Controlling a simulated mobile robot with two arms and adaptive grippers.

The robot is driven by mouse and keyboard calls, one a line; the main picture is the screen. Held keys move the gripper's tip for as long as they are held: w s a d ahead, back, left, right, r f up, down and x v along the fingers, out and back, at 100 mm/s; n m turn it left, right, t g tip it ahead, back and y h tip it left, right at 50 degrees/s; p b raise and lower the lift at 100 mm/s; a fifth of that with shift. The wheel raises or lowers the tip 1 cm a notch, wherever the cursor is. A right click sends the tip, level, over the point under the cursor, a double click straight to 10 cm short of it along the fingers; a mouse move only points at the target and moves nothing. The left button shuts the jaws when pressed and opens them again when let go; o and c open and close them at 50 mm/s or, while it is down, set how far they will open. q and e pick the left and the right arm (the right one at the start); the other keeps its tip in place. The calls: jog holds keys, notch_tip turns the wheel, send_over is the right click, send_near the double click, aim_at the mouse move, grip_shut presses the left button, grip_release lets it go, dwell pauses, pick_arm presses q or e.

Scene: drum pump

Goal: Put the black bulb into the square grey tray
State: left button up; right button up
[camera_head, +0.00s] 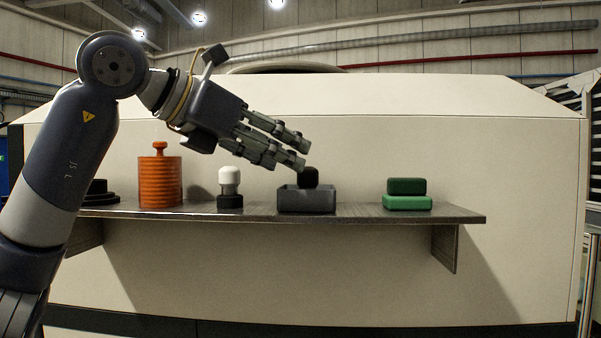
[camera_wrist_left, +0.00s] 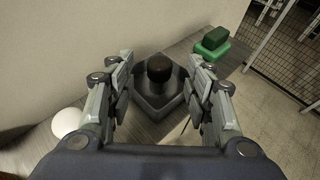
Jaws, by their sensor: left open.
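The black bulb (camera_head: 308,177) stands in the square grey tray (camera_head: 306,201) on the shelf, its top showing above the tray's rim. In the left wrist view the dark bulb (camera_wrist_left: 159,69) sits inside the tray (camera_wrist_left: 150,107), between and beyond my fingers. My left gripper (camera_head: 302,156) is open and empty, up and to the left of the bulb in the head view. It also shows in the left wrist view (camera_wrist_left: 161,70), with a clear gap between its fingers. The bulb's lower part is hidden by the tray wall in the head view. My right gripper is not in view.
On the shelf (camera_head: 360,213), an orange ribbed cylinder (camera_head: 160,182) and a white bulb (camera_head: 229,180) on a black base (camera_head: 230,202) stand left of the tray. Stacked green blocks (camera_head: 407,194) stand to the right. A black disc-like object (camera_head: 98,193) is partly behind my arm.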

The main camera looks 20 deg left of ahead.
pick_arm(q)
jog(key=v, duration=0.5)
jog(key=shift+s+a+r+b, duration=0.1)
jog(key=shift+s+b, duration=0.05)
jog(key=shift+b, duration=0.25)
dwell(0.8)
